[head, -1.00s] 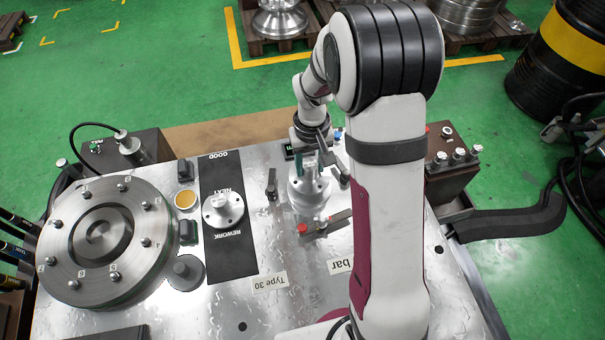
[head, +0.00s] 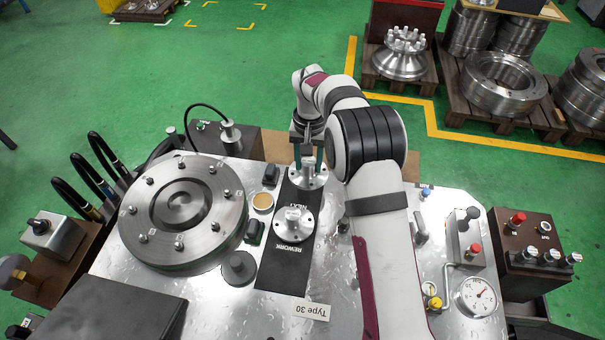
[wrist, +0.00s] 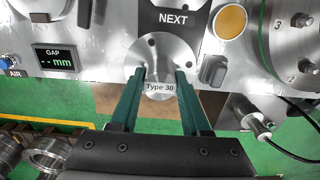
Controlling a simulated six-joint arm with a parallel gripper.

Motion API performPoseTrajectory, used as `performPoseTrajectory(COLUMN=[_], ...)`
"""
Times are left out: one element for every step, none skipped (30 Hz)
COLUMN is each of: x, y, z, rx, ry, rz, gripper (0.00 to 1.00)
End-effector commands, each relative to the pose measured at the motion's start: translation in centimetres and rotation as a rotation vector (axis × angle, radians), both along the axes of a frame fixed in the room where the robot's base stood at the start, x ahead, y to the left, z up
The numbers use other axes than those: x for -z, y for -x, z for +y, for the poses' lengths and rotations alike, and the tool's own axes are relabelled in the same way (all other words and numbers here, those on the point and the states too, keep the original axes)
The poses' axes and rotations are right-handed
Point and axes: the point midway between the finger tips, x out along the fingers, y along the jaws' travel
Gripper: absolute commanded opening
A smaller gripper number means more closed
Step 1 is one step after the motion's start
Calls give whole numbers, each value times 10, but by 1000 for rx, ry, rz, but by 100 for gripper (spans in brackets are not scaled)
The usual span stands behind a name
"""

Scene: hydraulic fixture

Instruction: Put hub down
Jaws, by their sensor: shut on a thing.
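A silver flanged hub (head: 311,182) is between the fingers of my gripper (head: 306,164), at the far GOOD end of the black strip (head: 282,272). My gripper (wrist: 160,88) is shut on the hub's raised boss, which bears a "Type 30" label in the wrist view; the round flange (wrist: 150,62) shows beyond it. The hub looks upright; I cannot tell whether its flange touches the strip. The GOOD lettering is hidden. A second silver hub (head: 293,222) stands on the middle of the strip, between the NEXT and REWORK words.
A large bolted round flange (head: 182,205) lies left of the strip. A gold disc (head: 262,201) and dark blocks (head: 254,232) stand between them. A GAP display (wrist: 53,60) reads "-- mm". My arm covers the metal table's right middle.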

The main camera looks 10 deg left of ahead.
Motion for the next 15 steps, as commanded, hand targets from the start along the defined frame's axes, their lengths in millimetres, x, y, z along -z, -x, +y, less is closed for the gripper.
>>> performPoseTrajectory(x=[5,7,9,11,14,19,24,30,39,44,48,51,51,50,50], y=[-2,-2,-3,-3,-3,-3,-3,-2,-2,-3,-3,-3,-3,-3,-3], z=[8,11,14,16,16,17,17,16,16,16,16,16,16,16,16], rx=[-3,-2,-1,0,0,0,0,0,0,1,0,0,1,1,1], ry=[0,0,0,0,0,0,0,0,1,1,0,0,0,-1,-1], rz=[-1,-1,-2,-2,-1,1,0,1,1,1,0,-1,-2,-2,-2], gripper=[0,0,0,0,0,0,0,0,0,0,0,0,0,0,0])
